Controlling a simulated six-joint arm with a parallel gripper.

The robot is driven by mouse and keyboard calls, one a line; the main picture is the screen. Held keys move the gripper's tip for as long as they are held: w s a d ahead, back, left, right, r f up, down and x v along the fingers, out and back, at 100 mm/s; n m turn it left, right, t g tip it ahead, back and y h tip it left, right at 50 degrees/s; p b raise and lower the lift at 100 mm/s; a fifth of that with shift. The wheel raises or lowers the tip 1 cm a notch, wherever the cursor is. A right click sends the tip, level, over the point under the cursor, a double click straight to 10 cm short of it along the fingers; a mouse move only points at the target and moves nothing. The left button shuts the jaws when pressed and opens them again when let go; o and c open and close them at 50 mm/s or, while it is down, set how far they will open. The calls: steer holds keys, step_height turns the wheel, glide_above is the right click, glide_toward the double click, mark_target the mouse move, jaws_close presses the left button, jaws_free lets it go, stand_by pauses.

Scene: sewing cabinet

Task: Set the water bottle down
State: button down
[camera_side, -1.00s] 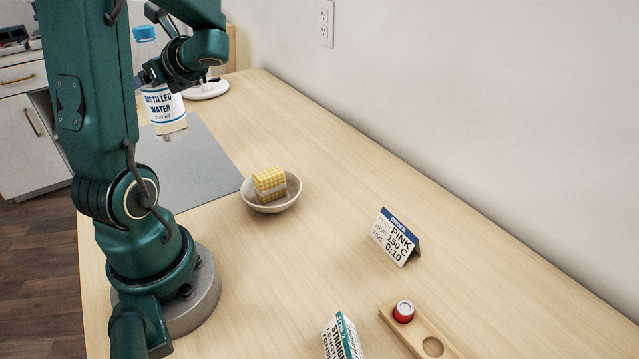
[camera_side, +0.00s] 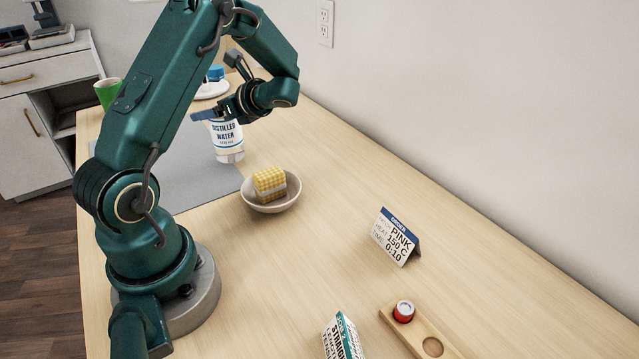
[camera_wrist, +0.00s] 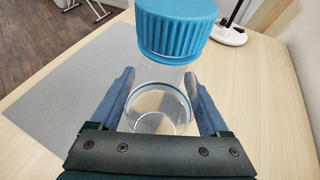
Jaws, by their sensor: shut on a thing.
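The clear water bottle (camera_side: 227,137), with a blue cap and a white "DISTILLED WATER" label, is upright in my gripper (camera_side: 222,114). In the side view its base is near the right edge of the grey mat; I cannot tell whether it touches the surface. My gripper is shut on the bottle's upper body, below the cap, and partly hides it. In the wrist view the blue cap (camera_wrist: 176,28) is close to the camera, with a finger on each side of the clear body.
A bowl (camera_side: 272,205) with a yellow checked block stands in front of the grey mat (camera_side: 195,185). A white round base (camera_side: 212,91) is behind the bottle, and a green cup (camera_side: 107,92) is at the far left.

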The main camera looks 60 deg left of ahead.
steer(key=shift+f, duration=0.65)
steer(key=shift+f, duration=0.15)
jaws_free()
